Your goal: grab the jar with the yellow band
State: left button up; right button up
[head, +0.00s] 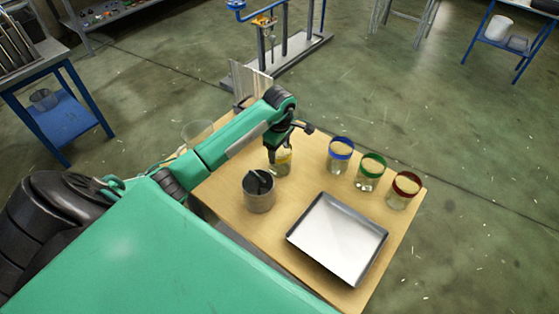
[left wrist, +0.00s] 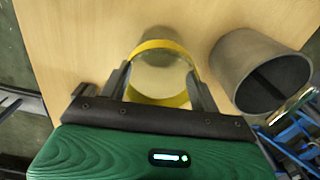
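The jar with the yellow band (head: 284,168) stands on the wooden table, below my left gripper (head: 277,150). In the left wrist view, the jar's yellow band (left wrist: 160,46) lies between the two fingers of my left gripper (left wrist: 160,70). One finger is on each side, close against the band. I cannot tell whether they press on it or leave a small gap. In the head view the gripper hides the jar's top. My right gripper is not in view.
A grey metal cup (head: 259,198) holding a dark object stands close by; it also shows in the wrist view (left wrist: 240,65). Jars with blue (head: 341,156), green (head: 370,172) and red (head: 402,190) bands stand to the right. A tray (head: 338,238) lies in front.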

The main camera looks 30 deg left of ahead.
pick_arm(q)
jog(key=c, duration=0.6)
jog(key=shift+r, duration=0.1)
notch_tip(320, 180, up, 20)
jog(key=b, duration=0.3)
